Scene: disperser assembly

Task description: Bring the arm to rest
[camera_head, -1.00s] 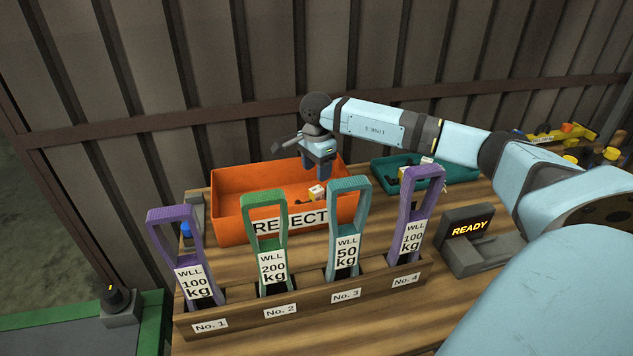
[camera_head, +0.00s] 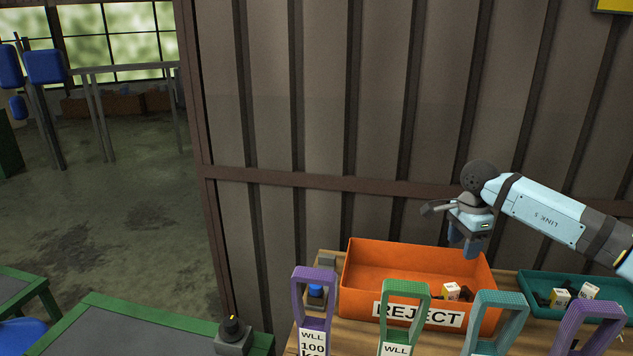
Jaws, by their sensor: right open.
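My right arm comes in from the right in the head view. Its gripper (camera_head: 470,244) hangs over the orange REJECT bin (camera_head: 372,262), fingers pointing down, open and with nothing seen between the fingers. Inside the bin lie a small white and yellow block (camera_head: 451,291) and a dark piece beside it. The gripper is above these pieces and apart from them. My left gripper is out of view.
Purple (camera_head: 298,302), green (camera_head: 387,316) and teal (camera_head: 478,325) slings stand along the front, with another purple sling (camera_head: 563,335) at right. A teal tray (camera_head: 530,285) holds small parts. A green-edged table (camera_head: 100,310) stands at left, with open floor (camera_head: 120,205) behind.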

